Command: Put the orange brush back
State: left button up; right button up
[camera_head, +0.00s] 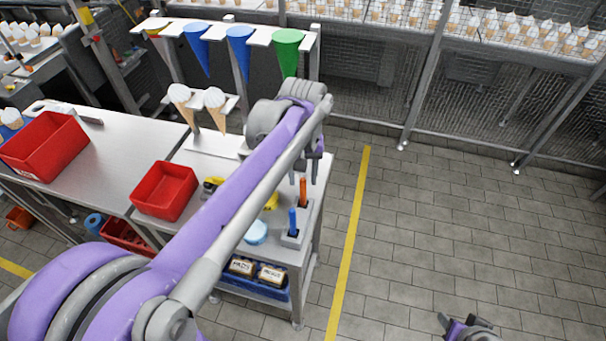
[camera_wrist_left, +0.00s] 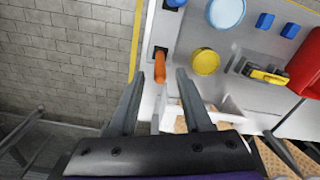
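The orange brush (camera_head: 303,189) stands upright with its lower end at a dark slot of a grey holder (camera_head: 290,239) on the cart's right side. It also shows in the left wrist view (camera_wrist_left: 160,68). A blue brush (camera_head: 292,220) stands in the same holder, nearer the front. My left gripper (camera_head: 303,176) is open just above the orange brush. In the left wrist view its two fingers (camera_wrist_left: 160,76) lie on either side of the orange handle, with gaps showing on both sides. My right gripper (camera_head: 463,328) is at the bottom edge, partly cut off; its fingers are unclear.
A red bin (camera_head: 165,190), a light-blue round lid (camera_head: 255,232) and a yellow round thing (camera_wrist_left: 206,61) are on the cart top. Two cones (camera_head: 214,100) stand in a rack behind. My left arm hides part of the cart. The floor to the right is clear.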

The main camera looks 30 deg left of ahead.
pick_arm(q)
notch_tip(320, 180, up, 12)
jog(key=shift+p, duration=0.35)
jog(key=shift+s, duration=0.1)
dwell(0.4)
